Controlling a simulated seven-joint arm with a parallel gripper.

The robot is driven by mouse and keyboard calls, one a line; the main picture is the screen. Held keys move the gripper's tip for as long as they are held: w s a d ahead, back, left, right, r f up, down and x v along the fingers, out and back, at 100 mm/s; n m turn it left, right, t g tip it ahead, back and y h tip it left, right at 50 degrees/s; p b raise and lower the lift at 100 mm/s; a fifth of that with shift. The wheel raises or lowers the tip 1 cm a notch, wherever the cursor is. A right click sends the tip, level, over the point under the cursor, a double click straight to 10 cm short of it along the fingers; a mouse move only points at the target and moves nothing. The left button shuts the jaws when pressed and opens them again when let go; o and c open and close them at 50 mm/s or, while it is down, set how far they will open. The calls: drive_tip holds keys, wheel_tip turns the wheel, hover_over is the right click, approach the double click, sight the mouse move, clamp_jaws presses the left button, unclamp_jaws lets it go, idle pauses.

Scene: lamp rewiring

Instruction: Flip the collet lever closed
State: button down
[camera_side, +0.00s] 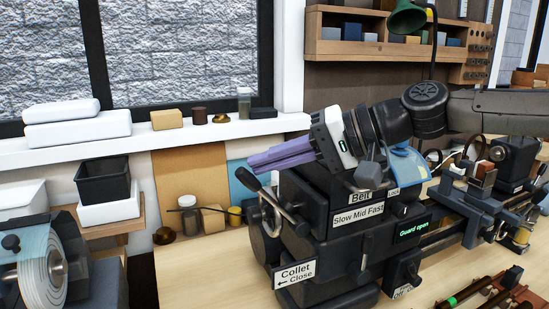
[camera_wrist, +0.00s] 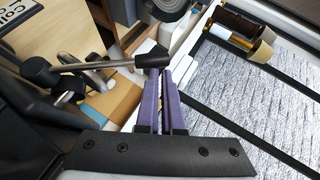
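The collet lever (camera_side: 247,180) is a metal rod with a black handle at the left end of the dark lathe headstock; its handle points up and left in the side view. A "Collet ← Close" sign (camera_side: 295,273) sits below it. My gripper (camera_side: 252,163) has long purple fingers pointing left, close above the lever's handle. In the wrist view the fingertips (camera_wrist: 160,74) are close together with nothing seen between them. The black lever handle (camera_wrist: 152,61) crosses right at the tips. I cannot tell whether they touch.
The dark headstock (camera_side: 340,245) with speed labels and a green "Guard open" display stands below my arm. A window sill (camera_side: 200,135) with small items runs behind.

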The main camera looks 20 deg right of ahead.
drive_tip(key=shift+a+f, duration=0.25)
drive_tip(key=shift+f, duration=0.2)
drive_tip(key=r+v, duration=0.2)
drive_tip(key=v, duration=0.8)
drive_tip(key=shift+a, duration=0.2)
drive_tip(key=shift+w+r, duration=0.1)
drive_tip(key=shift+r, duration=0.1)
drive_tip(key=s+d+f+t+h, duration=0.1)
drive_tip(key=s+d+t+h, duration=0.1)
drive_tip(key=s+d, duration=0.55)
drive_tip(key=s+d+f+n+g+h, duration=0.1)
drive_tip(key=s+d+f+h, duration=0.2)
drive_tip(key=s+d+f, duration=0.2)
drive_tip(key=s+d+f+n+g+h, duration=0.1)
drive_tip(key=s+d+f, duration=0.4)
drive_tip(key=f, duration=0.6)
drive_tip(key=s+d+f+n+g+h, duration=0.2)
drive_tip(key=s+d+f+h, duration=0.2)
drive_tip(key=d+f, duration=0.3)
drive_tip(key=shift+s+d+f+g+h, duration=0.15)
drive_tip(key=shift+s+f+g+h, duration=0.15)
drive_tip(key=shift+s+f, duration=0.35)
